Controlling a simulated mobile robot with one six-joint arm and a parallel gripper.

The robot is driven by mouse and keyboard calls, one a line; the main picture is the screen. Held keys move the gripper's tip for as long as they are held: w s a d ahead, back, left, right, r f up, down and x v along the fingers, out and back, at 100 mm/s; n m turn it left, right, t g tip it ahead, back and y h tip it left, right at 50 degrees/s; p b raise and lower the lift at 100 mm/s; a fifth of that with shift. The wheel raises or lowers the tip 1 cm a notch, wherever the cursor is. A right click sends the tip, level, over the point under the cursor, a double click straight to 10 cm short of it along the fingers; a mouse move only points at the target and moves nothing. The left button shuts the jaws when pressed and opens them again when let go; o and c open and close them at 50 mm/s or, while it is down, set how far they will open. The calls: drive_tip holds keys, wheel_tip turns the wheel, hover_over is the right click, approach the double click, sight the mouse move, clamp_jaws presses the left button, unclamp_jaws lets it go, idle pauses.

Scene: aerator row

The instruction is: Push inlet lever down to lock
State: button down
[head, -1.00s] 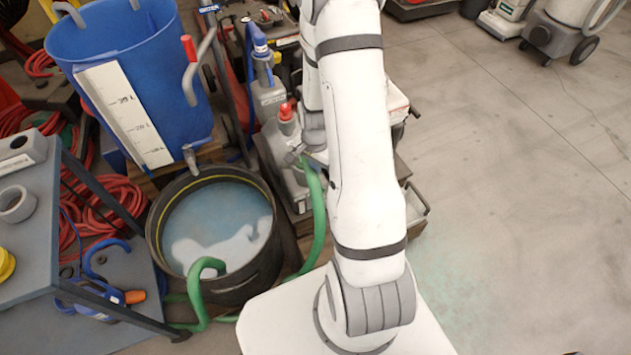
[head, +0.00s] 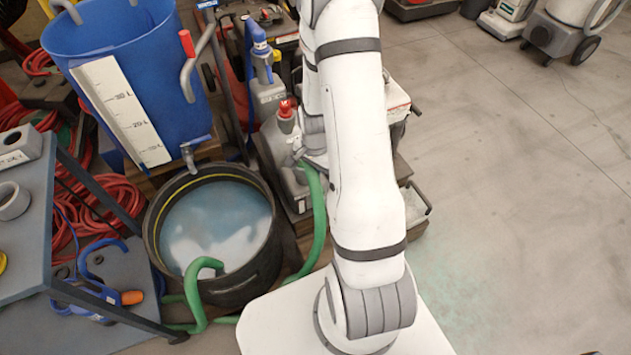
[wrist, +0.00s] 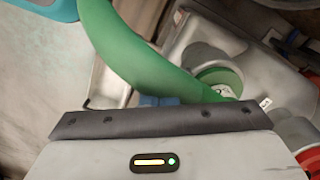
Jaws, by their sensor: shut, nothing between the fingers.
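The green hose (head: 316,215) rises to a grey pump unit (head: 290,170) with a red cap (head: 286,108). In the wrist view the green hose (wrist: 150,62) arcs across the picture, and a green collar (wrist: 222,80) shows on a grey fitting. I cannot clearly make out the inlet lever; it may be hidden behind my gripper body. My gripper (wrist: 155,100) is shut and empty close to the hose and collar; its fingertips are mostly hidden by its dark front edge. In the head view my arm hides it.
A black tub (head: 262,275) of cloudy water stands left of my arm, below a blue barrel (head: 140,60) with a tap. A second unit with a blue cap (head: 260,45) stands behind. A grey table (head: 25,240) is at left.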

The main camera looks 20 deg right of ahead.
sight(318, 183)
drive_tip(key=shift+f+b, duration=0.8)
drive_tip(key=shift+f, duration=0.35)
wheel_tip(318, 183, up, 11)
drive_tip(key=s+p, duration=0.2)
drive_tip(key=p, duration=0.6)
drive_tip(key=shift+r, duration=0.15)
